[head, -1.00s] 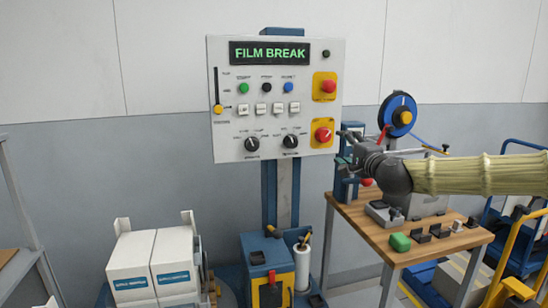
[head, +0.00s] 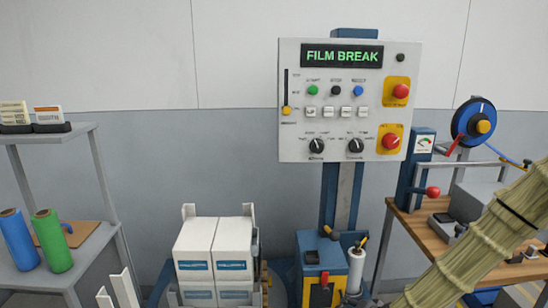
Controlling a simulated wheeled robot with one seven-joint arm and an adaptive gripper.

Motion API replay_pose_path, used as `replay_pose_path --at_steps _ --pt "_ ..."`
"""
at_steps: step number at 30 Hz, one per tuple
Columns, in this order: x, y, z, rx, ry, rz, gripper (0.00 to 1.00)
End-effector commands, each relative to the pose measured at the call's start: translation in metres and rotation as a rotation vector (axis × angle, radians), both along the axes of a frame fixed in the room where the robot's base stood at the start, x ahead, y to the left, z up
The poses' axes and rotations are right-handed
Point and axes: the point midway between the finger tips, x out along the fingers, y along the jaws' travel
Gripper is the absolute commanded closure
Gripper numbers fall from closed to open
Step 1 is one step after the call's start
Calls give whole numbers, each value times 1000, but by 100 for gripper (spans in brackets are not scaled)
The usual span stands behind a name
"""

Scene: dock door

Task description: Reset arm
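My arm, in a ribbed olive-tan sleeve, crosses the lower right corner of the head view in front of the wooden workbench (head: 428,236). My gripper is outside the picture, so its fingers cannot be seen. A white control panel (head: 300,140) stands on a blue-grey post at centre right. Its display (head: 342,56) reads FILM BREAK in green. The panel has green, black and blue buttons, a row of white keys, two black knobs, a slider with a yellow handle, and two red buttons on yellow plates.
White boxes (head: 215,250) are stacked at lower centre, left of a blue unit (head: 322,262) with a white film roll (head: 356,266). A shelf (head: 88,254) at left holds blue and green rolls. The bench carries a red-handled blue device (head: 424,146) and a blue reel (head: 474,122).

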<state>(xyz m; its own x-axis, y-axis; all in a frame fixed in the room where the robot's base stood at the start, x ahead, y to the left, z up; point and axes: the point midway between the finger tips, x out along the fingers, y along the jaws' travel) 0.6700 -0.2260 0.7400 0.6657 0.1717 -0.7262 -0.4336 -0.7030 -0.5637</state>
Motion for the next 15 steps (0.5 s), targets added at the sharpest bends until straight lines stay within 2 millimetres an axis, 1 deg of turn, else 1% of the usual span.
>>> replay_pose_path --at_steps 1,2,3,5,6,8,9,11,12,14,15 --pt "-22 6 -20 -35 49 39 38" --pt "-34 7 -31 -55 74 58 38" --pt "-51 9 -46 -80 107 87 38" --pt "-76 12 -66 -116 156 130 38" --pt "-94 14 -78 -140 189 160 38" --pt "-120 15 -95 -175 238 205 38" --pt "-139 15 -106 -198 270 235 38" --pt "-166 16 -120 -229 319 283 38" --pt "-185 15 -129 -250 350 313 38" --pt "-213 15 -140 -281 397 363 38" --pt "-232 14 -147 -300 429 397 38"
